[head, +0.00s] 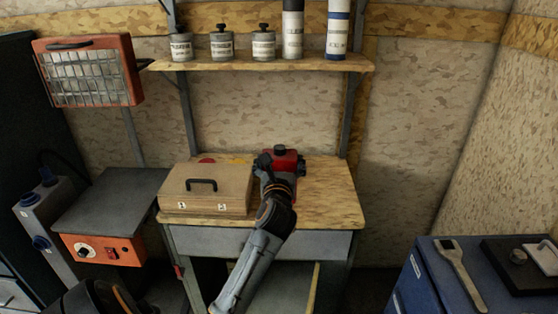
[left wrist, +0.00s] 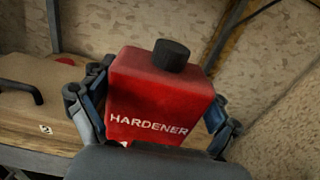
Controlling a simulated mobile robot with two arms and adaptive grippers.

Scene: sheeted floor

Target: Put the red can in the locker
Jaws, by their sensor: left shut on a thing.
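The red can (head: 290,160) has a black cap and is at the back of the wooden-topped workbench. In the left wrist view the red can (left wrist: 160,95) reads "HARDENER" and looks close to upright. My left gripper (head: 276,166) is shut on it, with a finger on each side in the wrist view (left wrist: 155,110). I cannot tell whether the can's base touches the bench. No thing is clearly marked as the locker; a tall dark cabinet (head: 14,110) stands at the left edge. My right gripper is not in view.
A wooden case (head: 205,190) with a black handle sits just left of the can. A shelf (head: 260,65) with several containers hangs above. An orange-fronted unit (head: 105,250) is at left, a blue cabinet (head: 428,280) at right. The bench top (head: 325,190) right of the can is clear.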

